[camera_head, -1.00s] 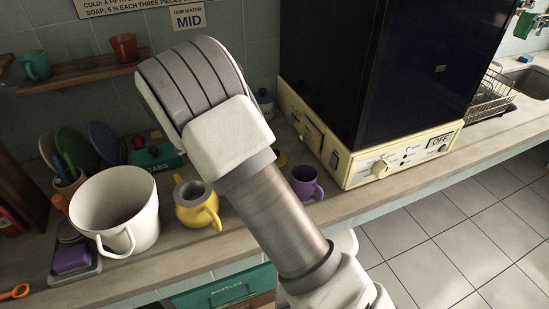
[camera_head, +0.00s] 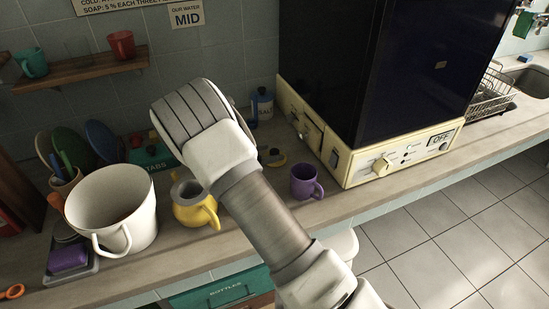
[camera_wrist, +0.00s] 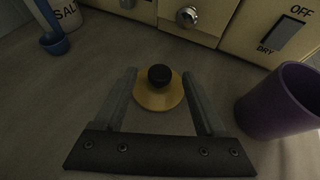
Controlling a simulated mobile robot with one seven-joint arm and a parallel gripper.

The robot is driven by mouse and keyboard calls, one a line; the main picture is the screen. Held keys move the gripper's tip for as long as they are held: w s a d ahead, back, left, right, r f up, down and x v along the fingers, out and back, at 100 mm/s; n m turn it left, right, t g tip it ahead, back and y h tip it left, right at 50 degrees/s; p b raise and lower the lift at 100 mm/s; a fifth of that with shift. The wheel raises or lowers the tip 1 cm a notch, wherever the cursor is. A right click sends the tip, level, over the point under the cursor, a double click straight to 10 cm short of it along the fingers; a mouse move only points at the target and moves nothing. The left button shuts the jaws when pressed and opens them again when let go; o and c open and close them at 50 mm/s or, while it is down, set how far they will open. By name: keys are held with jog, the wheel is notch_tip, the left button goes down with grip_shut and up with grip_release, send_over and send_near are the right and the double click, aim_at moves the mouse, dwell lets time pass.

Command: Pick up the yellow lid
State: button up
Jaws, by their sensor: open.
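The yellow lid (camera_wrist: 157,98) is a flat disc with a black knob (camera_wrist: 160,75), lying on the counter. In the wrist view it sits between the tips of my open gripper (camera_wrist: 159,98), one finger to each side, with nothing held. I cannot tell how high the fingers are above the counter. In the head view, part of the lid (camera_head: 277,160) shows just right of my arm, and my gripper is hidden behind the arm. The yellow pot (camera_head: 195,207) stands lidless on the counter, left of my forearm.
A purple mug (camera_head: 306,182) stands right of the lid, also in the wrist view (camera_wrist: 280,105). The cream machine (camera_head: 400,160) is behind and to the right. A salt container (camera_head: 262,104) stands behind. A large white pitcher (camera_head: 115,212) and a purple sponge (camera_head: 68,258) are at left.

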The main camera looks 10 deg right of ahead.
jog(key=x, duration=0.3)
grip_shut()
dwell(0.3)
